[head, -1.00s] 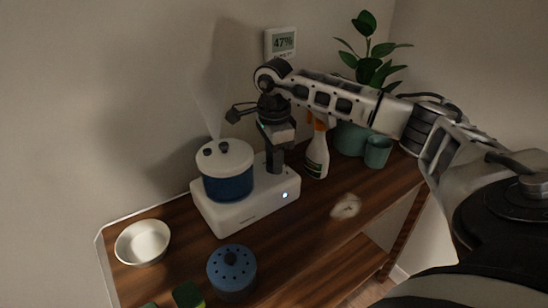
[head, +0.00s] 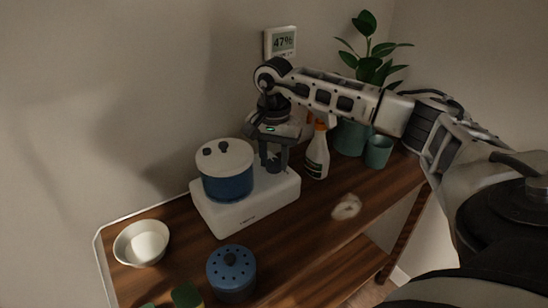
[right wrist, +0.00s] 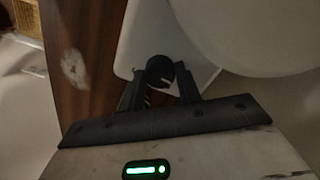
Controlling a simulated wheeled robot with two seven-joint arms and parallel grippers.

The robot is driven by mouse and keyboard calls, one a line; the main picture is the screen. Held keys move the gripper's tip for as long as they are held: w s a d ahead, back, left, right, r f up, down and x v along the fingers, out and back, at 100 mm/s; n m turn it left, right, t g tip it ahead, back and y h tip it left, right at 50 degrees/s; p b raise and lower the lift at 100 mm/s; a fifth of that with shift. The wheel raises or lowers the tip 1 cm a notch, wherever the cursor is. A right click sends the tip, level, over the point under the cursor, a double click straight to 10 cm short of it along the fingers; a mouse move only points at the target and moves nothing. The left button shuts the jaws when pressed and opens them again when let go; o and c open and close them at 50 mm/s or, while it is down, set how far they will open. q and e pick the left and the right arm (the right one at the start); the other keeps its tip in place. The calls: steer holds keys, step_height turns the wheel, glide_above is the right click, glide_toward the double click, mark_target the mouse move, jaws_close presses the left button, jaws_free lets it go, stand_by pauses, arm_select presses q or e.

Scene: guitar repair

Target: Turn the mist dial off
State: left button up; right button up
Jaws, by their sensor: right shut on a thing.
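The humidifier has a white base (head: 245,212) and a blue tank with a white lid (head: 225,158) on it. No mist rises from the lid, and no light shows on the base front. My right gripper (head: 274,160) points down over the right part of the base. In the right wrist view its two fingers (right wrist: 158,84) are closed on either side of the black round mist dial (right wrist: 160,68), which has a pale mark. In the head view the gripper hides the dial. My left gripper is not in view.
A white bowl (head: 142,243), a blue lidded pot with holes (head: 231,274) and a pale patch (head: 346,207) are on the wooden table. A spray bottle (head: 317,155), green cup (head: 378,151) and potted plant (head: 352,137) stand right of the humidifier. A wall display (head: 282,41) reads 47%.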

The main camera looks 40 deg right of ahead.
mark_target(275, 162)
steer(key=shift+r+n, duration=0.1)
steer(key=shift+n, duration=0.7)
steer(key=o, duration=1)
steer(key=shift+c, duration=0.2)
step_height(275, 162, up, 16)
steer(key=p, duration=0.1)
steer(key=shift+s, duration=0.1)
